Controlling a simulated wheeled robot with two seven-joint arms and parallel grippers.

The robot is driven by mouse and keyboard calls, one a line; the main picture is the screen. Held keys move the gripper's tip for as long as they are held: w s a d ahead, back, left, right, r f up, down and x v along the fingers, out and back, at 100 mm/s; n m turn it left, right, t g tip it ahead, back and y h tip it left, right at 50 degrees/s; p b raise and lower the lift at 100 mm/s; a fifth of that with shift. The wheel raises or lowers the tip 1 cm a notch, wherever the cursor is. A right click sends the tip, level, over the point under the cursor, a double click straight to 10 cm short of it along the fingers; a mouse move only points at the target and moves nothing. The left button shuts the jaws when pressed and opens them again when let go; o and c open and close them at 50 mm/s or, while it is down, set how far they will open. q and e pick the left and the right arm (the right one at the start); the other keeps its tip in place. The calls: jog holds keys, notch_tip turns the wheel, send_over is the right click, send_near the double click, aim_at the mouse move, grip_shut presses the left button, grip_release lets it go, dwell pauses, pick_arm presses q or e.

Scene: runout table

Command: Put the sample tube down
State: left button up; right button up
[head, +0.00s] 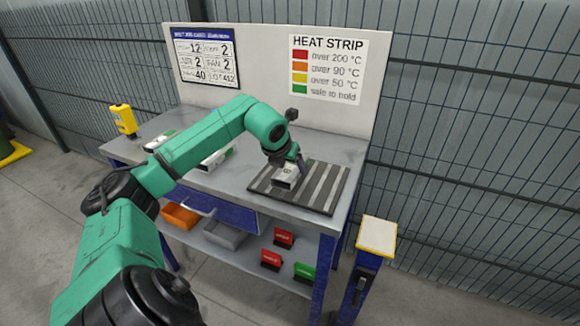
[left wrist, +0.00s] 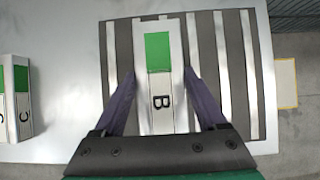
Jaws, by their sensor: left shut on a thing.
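My left gripper (head: 289,166) is shut on a pale sample tube (head: 284,182), shaped like a squared bar. In the left wrist view the same sample tube (left wrist: 160,120) shows a green patch and a letter B, with a dark finger on each side. It is over the dark mat with light stripes (head: 325,192), also in the left wrist view (left wrist: 207,60). I cannot tell whether the tube touches the mat. My right gripper is not in view.
Another tube (head: 217,158) with green lies left on the grey table (head: 235,185); a tube marked C (left wrist: 15,100) shows in the left wrist view. A yellow device (head: 123,119) stands at the far left. A heat strip sign (head: 326,70) is on the back panel.

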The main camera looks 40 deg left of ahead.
pick_arm(q)
jog(key=o, duration=1.5)
jog(key=b+v, duration=0.4)
jog(key=v, duration=0.3)
jog(key=shift+s+r, duration=0.2)
jog(key=shift+s, duration=0.15)
jog(key=v, duration=0.4)
jog(key=shift+d+r, duration=0.1)
jog(key=shift+r, duration=0.15)
